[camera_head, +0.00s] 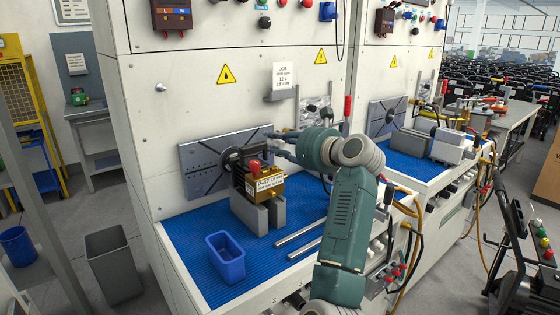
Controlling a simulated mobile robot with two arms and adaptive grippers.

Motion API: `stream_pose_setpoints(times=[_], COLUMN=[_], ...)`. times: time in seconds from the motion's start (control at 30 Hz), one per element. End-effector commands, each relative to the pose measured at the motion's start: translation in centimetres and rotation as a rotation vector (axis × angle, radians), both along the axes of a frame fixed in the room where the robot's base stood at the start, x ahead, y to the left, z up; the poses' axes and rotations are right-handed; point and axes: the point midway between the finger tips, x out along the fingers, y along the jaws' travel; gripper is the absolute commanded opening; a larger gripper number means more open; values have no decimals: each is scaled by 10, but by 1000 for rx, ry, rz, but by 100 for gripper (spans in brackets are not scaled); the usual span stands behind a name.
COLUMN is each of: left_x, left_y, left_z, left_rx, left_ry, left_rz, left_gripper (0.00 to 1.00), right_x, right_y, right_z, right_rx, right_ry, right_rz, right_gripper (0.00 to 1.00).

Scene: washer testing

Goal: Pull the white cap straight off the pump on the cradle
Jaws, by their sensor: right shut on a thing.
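The pump (262,184), a brass-coloured and black block with a red cap on top and a white label, sits on the grey cradle (246,213) on the blue mat. My right gripper (274,146) comes in from the right, just behind and above the pump. It is shut, with its fingers partly hidden and small in view. The white cap cannot be made out clearly; it is at or behind the fingers. I cannot tell whether it still touches the pump. My left gripper is not in view.
A slotted grey plate (204,172) stands behind the pump. A blue bin (225,260) is at the mat's front left, and two metal rods (300,232) lie right of the cradle. The blue mat (185,240) is clear left of the cradle. My right arm covers the bench's right side.

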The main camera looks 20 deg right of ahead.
Motion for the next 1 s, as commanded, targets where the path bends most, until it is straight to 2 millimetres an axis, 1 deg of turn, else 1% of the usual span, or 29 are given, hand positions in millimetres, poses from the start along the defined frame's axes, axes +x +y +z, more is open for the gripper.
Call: stream_pose_setpoints(times=[0.1, 0.2, 0.53, 1.0], left_x=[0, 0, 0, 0], left_y=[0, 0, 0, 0], left_z=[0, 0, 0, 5], left_rx=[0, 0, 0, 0], left_ry=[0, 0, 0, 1], left_rz=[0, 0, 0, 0], left_gripper=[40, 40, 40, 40], right_x=[0, 0, -1, -13], right_y=[0, 0, -1, -7], right_z=[7, 8, 8, 7], right_rx=[-1, -2, -1, 1], right_ry=[1, 1, 2, 1], right_rz=[-1, -1, -1, 0], right_gripper=[4, 4, 4, 3])
